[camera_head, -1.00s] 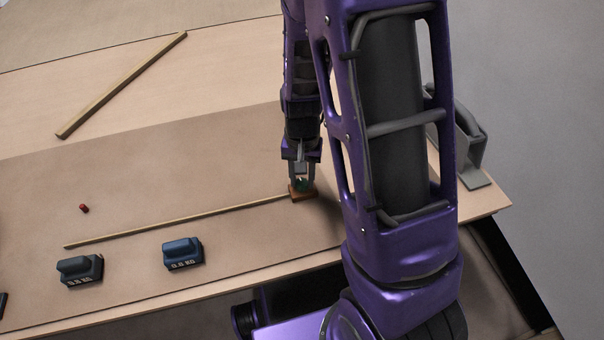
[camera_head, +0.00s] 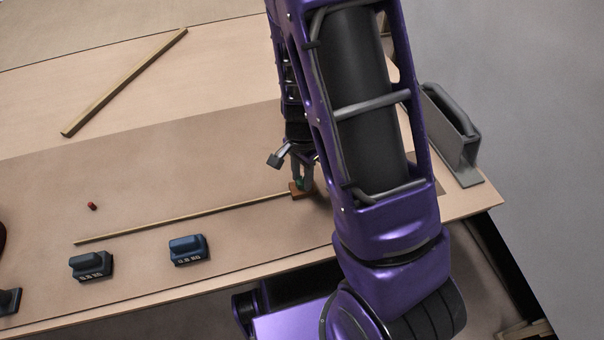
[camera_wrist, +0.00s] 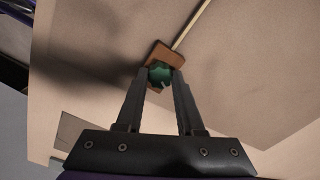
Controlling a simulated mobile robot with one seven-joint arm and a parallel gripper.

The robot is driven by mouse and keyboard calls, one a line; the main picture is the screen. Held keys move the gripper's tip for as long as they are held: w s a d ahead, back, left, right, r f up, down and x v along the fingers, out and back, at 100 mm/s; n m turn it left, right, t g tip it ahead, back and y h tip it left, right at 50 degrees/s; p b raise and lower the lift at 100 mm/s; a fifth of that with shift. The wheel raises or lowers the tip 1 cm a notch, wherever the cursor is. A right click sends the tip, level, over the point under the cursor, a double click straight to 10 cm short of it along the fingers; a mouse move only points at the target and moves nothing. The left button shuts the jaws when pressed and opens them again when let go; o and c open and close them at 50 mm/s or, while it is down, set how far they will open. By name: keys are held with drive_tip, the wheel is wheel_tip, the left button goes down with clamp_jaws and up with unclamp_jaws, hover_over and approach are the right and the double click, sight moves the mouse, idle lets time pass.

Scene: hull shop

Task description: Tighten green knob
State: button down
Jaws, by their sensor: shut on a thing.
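The green knob (camera_wrist: 160,74) sits on a small brown wooden block (camera_wrist: 165,53) at the end of a thin wooden strip (camera_wrist: 192,24). In the wrist view my gripper (camera_wrist: 160,80) has its two fingers on either side of the knob, shut on it. In the head view my gripper (camera_head: 302,182) points down at the block (camera_head: 297,190), and the fingers hide most of the knob. The strip (camera_head: 180,219) runs left from the block across the table.
Two dark weights, one blackish (camera_head: 91,265) and one blue (camera_head: 188,250), stand near the table's front edge. A small red piece (camera_head: 92,206) lies behind the strip. A longer batten (camera_head: 124,82) lies farther back. A grey handled tool (camera_head: 452,135) stands at the right edge.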

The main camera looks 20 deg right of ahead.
sight(302, 180)
idle(0.4)
drive_tip(key=c, duration=0.5)
unclamp_jaws()
wheel_tip(302, 180, up, 18)
drive_tip(key=p, duration=0.3)
drive_tip(key=shift+f, duration=0.25)
